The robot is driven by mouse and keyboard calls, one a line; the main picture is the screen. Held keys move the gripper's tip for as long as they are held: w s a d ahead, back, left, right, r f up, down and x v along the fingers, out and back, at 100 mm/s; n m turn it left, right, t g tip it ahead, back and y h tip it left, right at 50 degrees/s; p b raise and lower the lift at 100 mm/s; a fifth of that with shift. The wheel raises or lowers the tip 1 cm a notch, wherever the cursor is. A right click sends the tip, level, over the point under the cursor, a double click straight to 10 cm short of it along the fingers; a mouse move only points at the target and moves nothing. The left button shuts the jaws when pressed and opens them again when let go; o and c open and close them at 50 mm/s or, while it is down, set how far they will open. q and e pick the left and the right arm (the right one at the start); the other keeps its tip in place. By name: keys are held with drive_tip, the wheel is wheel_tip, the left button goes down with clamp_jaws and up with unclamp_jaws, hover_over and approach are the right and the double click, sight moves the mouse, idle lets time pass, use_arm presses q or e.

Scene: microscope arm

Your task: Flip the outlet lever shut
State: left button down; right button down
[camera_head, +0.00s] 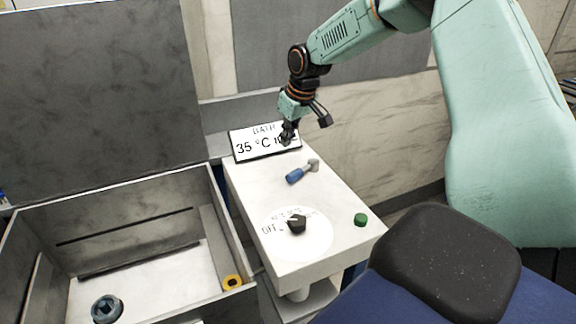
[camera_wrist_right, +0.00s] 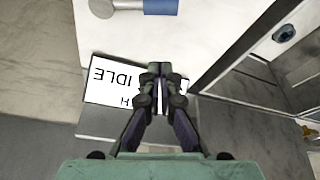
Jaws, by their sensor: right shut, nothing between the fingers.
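The outlet lever (camera_head: 302,172) has a blue handle and a grey metal pivot, and it lies on the white top of the bath's control housing. Its blue handle points toward the lower left in the head view. The lever also shows at the top edge of the right wrist view (camera_wrist_right: 158,5), partly cut off. My right gripper (camera_head: 288,138) is shut and empty. It is in front of the display sign, behind the lever and apart from it. In the right wrist view its fingertips (camera_wrist_right: 160,68) are together over the sign. My left gripper is not in view.
The display sign (camera_head: 252,147) stands at the back of the white housing top (camera_head: 255,195). A black knob (camera_head: 296,224) on a round dial and a green button (camera_head: 361,219) are nearer. The open bath tank (camera_head: 228,228) with its raised lid (camera_head: 100,90) is at the left.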

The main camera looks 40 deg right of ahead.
sight(279, 171)
drive_tip(key=b+x, duration=0.1)
drive_tip(key=x, duration=0.9)
drive_tip(key=shift+w+f+b, duration=0.1)
drive_tip(key=shift+f+b, duration=0.25)
drive_tip(key=shift+b, duration=0.05)
drive_tip(key=shift+s+d+r+p, duration=0.15)
drive_tip(key=shift+s+r+p, duration=0.2)
drive_tip(key=shift+s, duration=0.1)
drive_tip(key=shift+s+d+r+p, duration=0.15)
drive_tip(key=shift+s+p, duration=0.3)
drive_tip(key=shift+s, duration=0.4)
drive_tip(key=shift+s+r+p, duration=0.2)
drive_tip(key=shift+s+p, duration=0.1)
drive_tip(key=shift+s, duration=0.45)
drive_tip(key=shift+f, duration=0.1)
drive_tip(key=shift+w, duration=0.1)
drive_tip(key=shift+s, duration=0.25)
